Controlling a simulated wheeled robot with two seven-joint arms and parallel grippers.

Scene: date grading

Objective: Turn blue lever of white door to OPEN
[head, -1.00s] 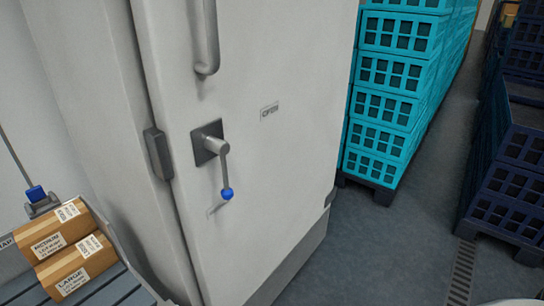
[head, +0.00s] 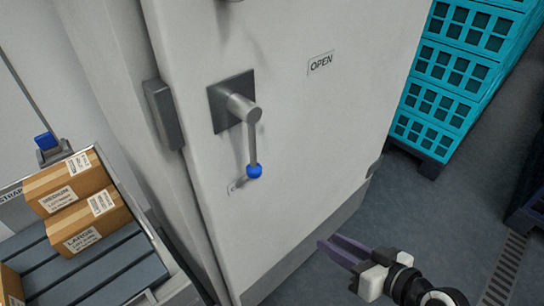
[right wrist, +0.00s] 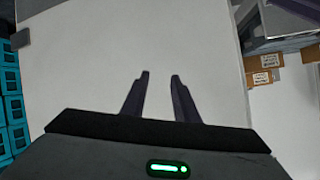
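The white door (head: 290,120) fills the middle of the head view. Its lever (head: 252,140) has a grey shaft and a blue knob (head: 254,171), and hangs down from a dark square plate (head: 222,102). An OPEN label (head: 321,64) is up and to the right of the plate; a small label by the knob is partly hidden. My right gripper (head: 340,250) is at the lower right, below and right of the knob, apart from it. In the right wrist view its two fingers (right wrist: 158,78) are parted with nothing between them. My left gripper is not in view.
Cardboard boxes (head: 88,222) sit on a grey slatted surface (head: 110,272) at the left. Turquoise crates (head: 450,75) are stacked right of the door, with dark crates (head: 530,190) at the right edge. Grey floor (head: 420,215) is clear between them.

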